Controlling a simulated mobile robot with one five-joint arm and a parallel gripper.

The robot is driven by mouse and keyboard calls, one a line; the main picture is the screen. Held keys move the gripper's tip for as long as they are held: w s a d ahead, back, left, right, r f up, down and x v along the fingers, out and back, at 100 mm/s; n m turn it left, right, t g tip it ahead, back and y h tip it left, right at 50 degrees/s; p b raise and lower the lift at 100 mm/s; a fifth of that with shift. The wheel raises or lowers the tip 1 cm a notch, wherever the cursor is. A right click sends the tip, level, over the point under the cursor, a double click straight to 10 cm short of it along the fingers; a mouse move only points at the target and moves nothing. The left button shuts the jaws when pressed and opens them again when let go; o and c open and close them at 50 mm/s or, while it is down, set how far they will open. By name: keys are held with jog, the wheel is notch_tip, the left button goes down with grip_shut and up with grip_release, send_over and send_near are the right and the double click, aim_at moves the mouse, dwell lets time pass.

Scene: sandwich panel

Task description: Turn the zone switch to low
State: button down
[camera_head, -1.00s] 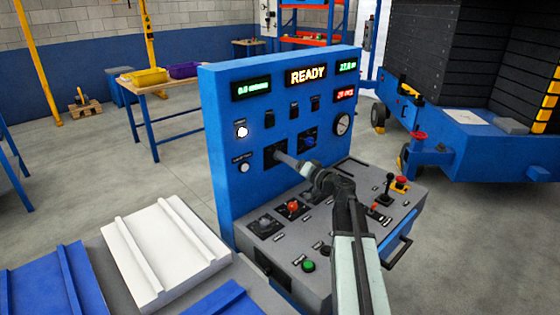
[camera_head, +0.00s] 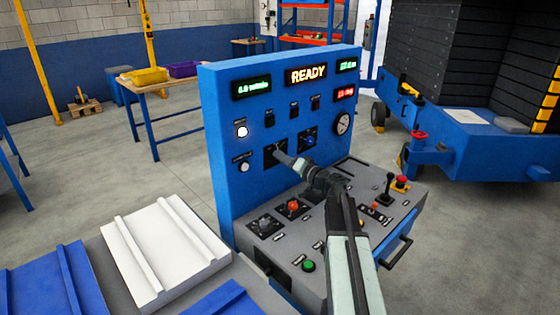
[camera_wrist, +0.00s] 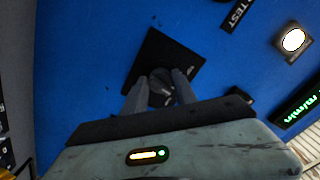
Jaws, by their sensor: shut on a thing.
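A dark round rotary switch (camera_wrist: 161,82) sits on a square black plate (camera_wrist: 158,50) on the upright blue panel (camera_head: 225,130). Its label cannot be read, so I cannot tell by name whether it is the zone switch. My gripper (camera_wrist: 159,92) is shut on this switch, one finger on each side, in the wrist view. In the head view my gripper (camera_head: 281,154) reaches the same plate from the front right and largely hides the switch. The plate looks turned in the wrist view. The switch's exact pointer position cannot be made out.
A blue knob (camera_head: 310,139) sits just right of my gripper. Two lit white buttons (camera_head: 242,131) are to the left. The sloped desk below holds a red knob (camera_head: 293,205), a green button (camera_head: 309,266) and a joystick (camera_head: 388,187). A gauge (camera_head: 343,123) is at right.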

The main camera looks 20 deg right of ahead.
jog(key=shift+d+m, duration=0.2)
jog(key=shift+m, duration=3.9)
jog(key=c, duration=1)
grip_release()
jog(key=shift+r, duration=0.1)
jog(key=shift+s, duration=0.1)
jog(key=v, duration=0.7)
jog(key=shift+s+d, duration=0.15)
jog(key=shift+s, duration=0.2)
